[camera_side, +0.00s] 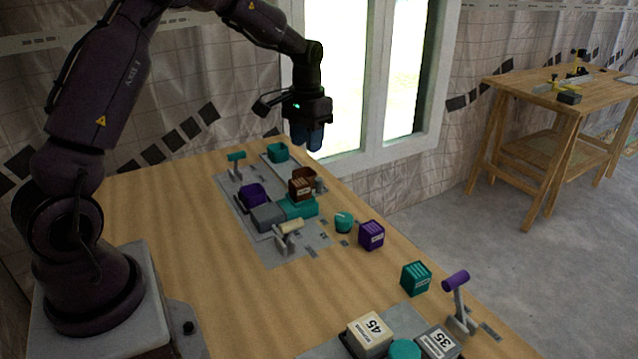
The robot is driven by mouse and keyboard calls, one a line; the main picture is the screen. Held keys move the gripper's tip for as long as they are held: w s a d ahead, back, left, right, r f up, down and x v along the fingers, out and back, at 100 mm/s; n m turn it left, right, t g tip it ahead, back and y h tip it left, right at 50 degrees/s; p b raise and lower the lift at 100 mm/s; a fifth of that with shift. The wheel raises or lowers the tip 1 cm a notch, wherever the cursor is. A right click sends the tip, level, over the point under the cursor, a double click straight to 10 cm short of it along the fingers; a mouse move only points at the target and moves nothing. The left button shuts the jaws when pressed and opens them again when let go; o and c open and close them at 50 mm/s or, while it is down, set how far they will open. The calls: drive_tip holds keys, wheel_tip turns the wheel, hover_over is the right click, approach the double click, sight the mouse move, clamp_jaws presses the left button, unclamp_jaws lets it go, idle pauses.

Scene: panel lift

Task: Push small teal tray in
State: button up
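A low teal tray-like piece (298,207) sits on the grey panel (265,245) in the middle of the table, beside a grey block (267,216). A brown block (300,189) stands at its back edge; whether it rests on the teal piece is unclear. A second, smaller teal box (278,152) sits at the panel's far end. I cannot tell for certain which of the two is the small teal tray. My gripper (308,148) hangs above the far right table edge, pointing down, apart from both. Its dark blue fingers overlap in this view, so their opening is hidden.
A teal-handled lever (236,158), a purple tray (252,194) and a cream-handled lever (288,232) crowd the panel. A teal knob (344,222), purple block (371,235) and teal block (416,278) lie nearer. The table's left part is clear.

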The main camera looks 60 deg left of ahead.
sight(319, 178)
drive_tip(key=w+a+f+m, duration=0.1)
drive_tip(key=w+a+f, duration=0.3)
drive_tip(key=w+a, duration=0.2)
drive_tip(key=f, duration=1.2)
drive_tip(key=shift+w+a+f, duration=0.1)
drive_tip(key=shift+w+f, duration=0.05)
drive_tip(key=shift+w, duration=0.1)
clamp_jaws()
